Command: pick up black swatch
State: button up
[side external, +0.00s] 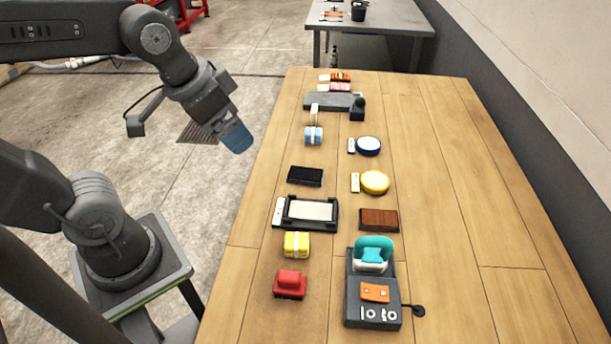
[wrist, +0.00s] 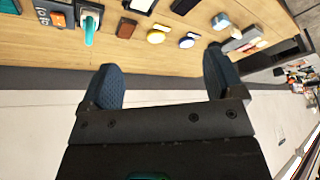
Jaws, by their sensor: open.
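The black swatch (side external: 305,176) is a dark, flat rectangular block lying on the wooden table, left of the yellow disc. In the wrist view it shows partly cut off at the top edge (wrist: 184,5). My gripper (side external: 236,137) has blue fingers and hangs in the air beyond the table's left edge, up and to the left of the swatch. In the wrist view its two fingers (wrist: 161,62) stand wide apart with nothing between them.
Near the swatch are a black-framed tray (side external: 291,225), a light-blue bundle (side external: 313,136), a yellow disc (side external: 375,182), a blue disc (side external: 369,146) and a brown block (side external: 379,220). A grey device (side external: 354,304) stands at the front. The table's right side (side external: 450,170) is clear.

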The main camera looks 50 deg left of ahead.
jog(key=w+a+f+m+g, duration=0.1)
jog(key=w+m, duration=0.1)
jog(key=w, duration=0.4)
jog(key=w+a+f+m+g, duration=0.2)
jog(key=w, duration=0.3)
jog(key=m+g, duration=0.2)
jog(key=m, duration=0.3)
send_near(307, 173)
notch_tip(307, 173, down, 9)
jog(key=shift+f, duration=0.15)
jog(key=c, duration=1)
